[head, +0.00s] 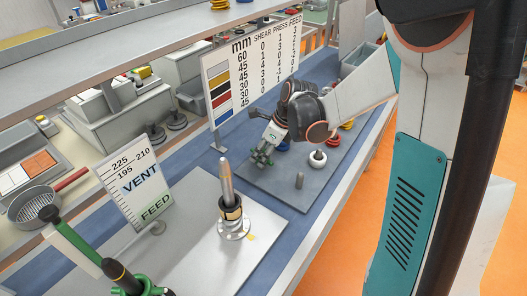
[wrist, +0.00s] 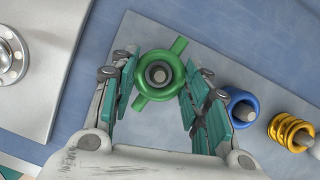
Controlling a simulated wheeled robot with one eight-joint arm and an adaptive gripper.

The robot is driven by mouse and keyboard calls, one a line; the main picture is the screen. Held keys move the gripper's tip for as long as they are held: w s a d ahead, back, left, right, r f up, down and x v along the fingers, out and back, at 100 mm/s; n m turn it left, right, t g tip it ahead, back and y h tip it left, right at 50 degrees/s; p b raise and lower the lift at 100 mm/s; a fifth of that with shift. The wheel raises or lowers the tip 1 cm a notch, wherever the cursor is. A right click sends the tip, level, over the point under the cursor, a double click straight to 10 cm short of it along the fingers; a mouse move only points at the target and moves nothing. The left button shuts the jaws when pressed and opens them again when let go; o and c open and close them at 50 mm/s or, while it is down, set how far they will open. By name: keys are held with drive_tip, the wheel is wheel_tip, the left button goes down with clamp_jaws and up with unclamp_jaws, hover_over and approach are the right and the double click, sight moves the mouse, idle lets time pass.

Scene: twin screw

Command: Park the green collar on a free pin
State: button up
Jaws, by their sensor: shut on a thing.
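The green collar (wrist: 146,65) is a ring with two opposite lugs. It sits between the fingers of my gripper (wrist: 160,85) in the wrist view, and the gripper is shut on it. A grey pin (wrist: 158,75) shows through the collar's hole. I cannot tell whether the collar is around the pin or just above it. In the head view my gripper (head: 264,155) is low over the grey pin plate (head: 262,181), with green showing at its fingers. A bare pin (head: 299,181) stands near the plate's front edge.
A blue collar (wrist: 235,112) and a yellow coil-like collar (wrist: 282,125) sit on pins to the right. A white collar (head: 317,160) and a red collar (head: 333,140) stand on the plate. A dark collar surrounds a metal post (head: 226,178) on the lighter plate. The chart board (head: 250,75) stands behind.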

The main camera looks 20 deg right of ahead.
drive_tip(key=shift+f+b, duration=1.25)
drive_tip(key=shift+f, duration=0.4)
drive_tip(key=o, duration=1.3)
drive_tip(key=shift+c, duration=0.2)
drive_tip(key=v, duration=1.2)
drive_tip(key=shift+w, duration=0.1)
